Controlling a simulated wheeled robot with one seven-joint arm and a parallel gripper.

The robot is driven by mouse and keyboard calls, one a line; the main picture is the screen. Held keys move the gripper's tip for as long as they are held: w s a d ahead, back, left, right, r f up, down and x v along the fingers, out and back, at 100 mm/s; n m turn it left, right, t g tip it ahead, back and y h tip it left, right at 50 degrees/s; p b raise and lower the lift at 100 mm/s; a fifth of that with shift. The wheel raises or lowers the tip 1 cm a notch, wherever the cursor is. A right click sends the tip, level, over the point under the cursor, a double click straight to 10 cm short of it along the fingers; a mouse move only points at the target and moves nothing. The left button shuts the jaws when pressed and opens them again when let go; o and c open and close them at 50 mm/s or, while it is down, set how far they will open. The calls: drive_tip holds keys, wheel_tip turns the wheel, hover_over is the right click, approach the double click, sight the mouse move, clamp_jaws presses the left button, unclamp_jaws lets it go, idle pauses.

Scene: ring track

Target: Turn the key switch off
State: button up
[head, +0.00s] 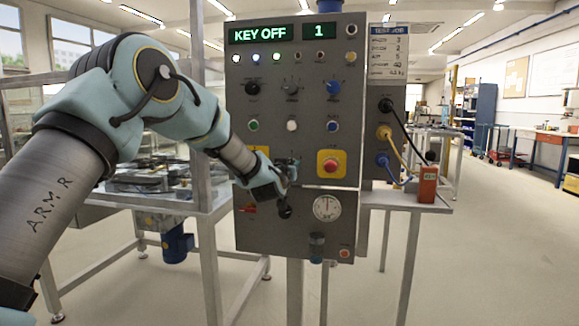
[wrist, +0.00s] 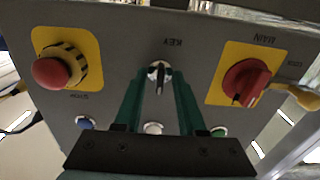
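The key switch (wrist: 158,74) is a silver round lock with a dark key, under an upside-down "KEY" label in the wrist view. Its key stands nearly upright in that picture. My gripper (wrist: 160,84) has its two green fingers apart, one each side of the key, with a gap visible on both sides. In the head view my gripper (head: 288,170) is at the grey control panel (head: 300,226) and hides the key switch. The panel's green display (head: 264,34) reads "KEY OFF", and a smaller display (head: 319,31) reads "1".
A red stop button (wrist: 53,72) on yellow and a red main switch (wrist: 247,83) on yellow flank the key switch. Blue, white and green buttons lie near my fingers. A red padlock-like block (head: 428,184) stands on the shelf right of the panel.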

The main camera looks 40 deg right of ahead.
drive_tip(key=b+v, duration=0.1)
drive_tip(key=v, duration=0.9)
drive_tip(key=shift+s+a+b, duration=0.2)
drive_tip(key=shift+a+b, duration=0.15)
drive_tip(key=shift+b, duration=0.05)
